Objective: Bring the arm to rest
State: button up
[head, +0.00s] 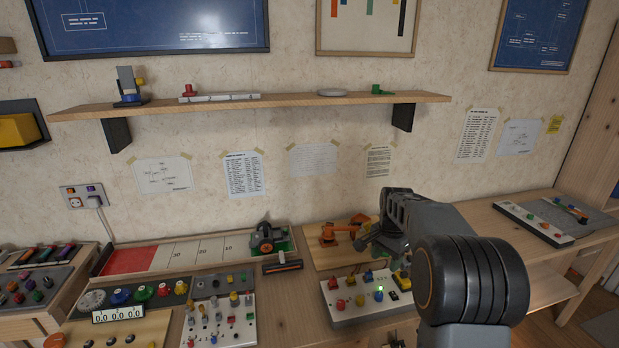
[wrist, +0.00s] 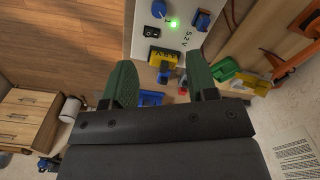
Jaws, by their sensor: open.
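My gripper (wrist: 161,75) is open in the wrist view. Its two green fingers stand wide apart with nothing held between them. Beyond the fingers is a white control panel (wrist: 192,42) with a lit green lamp (wrist: 172,22), blue knobs and a yellow part (wrist: 163,56). In the head view my arm reaches in from the lower right over the bench, with its end near the back of the same white panel (head: 345,317). The fingers are not clearly visible there. I cannot tell the exact gap between gripper and panel.
A small orange robot model (head: 337,233) stands beside my arm's end. Left of the panel are a black-and-orange bar (head: 282,267), a wheeled device (head: 266,239) and several switch boards. A wooden shelf (head: 270,101) runs along the wall above. Another panel (head: 535,222) lies on the right.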

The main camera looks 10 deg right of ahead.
jog(key=s+a+r+n+t+p, duration=0.1)
jog(key=s+a+r+n, duration=0.2)
jog(key=s, duration=0.8)
jog(key=s+a+r+n+t+p, duration=0.2)
jog(key=s+a+n, duration=0.6)
jog(key=s, duration=0.3)
jog(key=shift+r+n+t, duration=0.3)
jog(key=shift+r+n, duration=0.1)
jog(key=shift+n, duration=0.1)
jog(key=shift+s+a, duration=0.1)
dwell(1.5)
